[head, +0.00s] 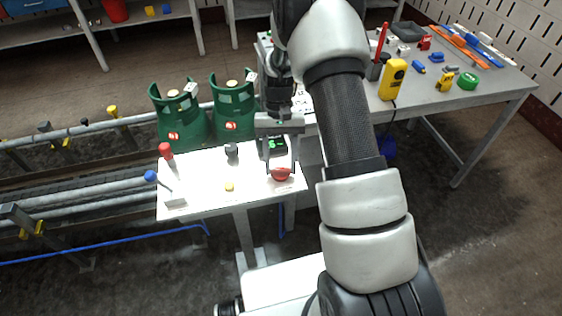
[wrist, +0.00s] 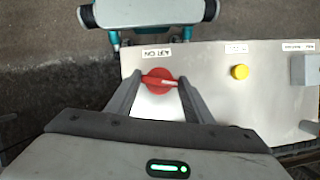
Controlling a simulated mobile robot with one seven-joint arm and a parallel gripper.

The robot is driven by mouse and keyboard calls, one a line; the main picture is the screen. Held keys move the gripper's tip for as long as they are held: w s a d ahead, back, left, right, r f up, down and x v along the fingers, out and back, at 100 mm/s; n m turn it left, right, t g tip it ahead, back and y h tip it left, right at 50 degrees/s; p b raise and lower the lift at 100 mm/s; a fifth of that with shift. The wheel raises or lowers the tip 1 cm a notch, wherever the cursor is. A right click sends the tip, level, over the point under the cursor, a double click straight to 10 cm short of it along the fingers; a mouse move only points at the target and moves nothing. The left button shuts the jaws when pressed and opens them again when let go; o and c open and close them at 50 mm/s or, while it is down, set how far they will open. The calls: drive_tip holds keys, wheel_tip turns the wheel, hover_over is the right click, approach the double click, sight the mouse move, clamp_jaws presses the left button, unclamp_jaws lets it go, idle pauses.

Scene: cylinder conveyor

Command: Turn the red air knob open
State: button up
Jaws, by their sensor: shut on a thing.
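The red air knob (head: 281,175) sits at the front right corner of the white control panel (head: 205,198). In the wrist view the knob (wrist: 159,79) is a round red disc with a raised bar across it, running roughly from left to right with a slight tilt. My gripper (head: 281,166) points down over the knob. Its two fingers, also seen in the wrist view (wrist: 160,84), stand at either end of the bar and are shut on the knob. A small white label lies beside the knob; its words are too small to read surely.
The panel also carries a yellow button (head: 229,187), a black knob (head: 232,149), a red-topped lever (head: 166,151) and a blue-topped lever (head: 151,176). Green cylinders (head: 235,105) stand behind it. A tool-covered workbench (head: 480,95) is at the right.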

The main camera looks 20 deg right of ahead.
drive_tip(key=shift+a+n+h, duration=0.1)
drive_tip(key=shift+n+h, duration=0.4)
drive_tip(key=shift+n, duration=0.6)
drive_tip(key=o, duration=1)
drive_tip(key=shift+o, duration=0.2)
drive_tip(key=shift+r, duration=0.1)
drive_tip(key=p+v, duration=0.2)
drive_tip(key=v, duration=1.5)
drive_tip(key=shift+w, duration=0.15)
drive_tip(key=shift+r, duration=0.15)
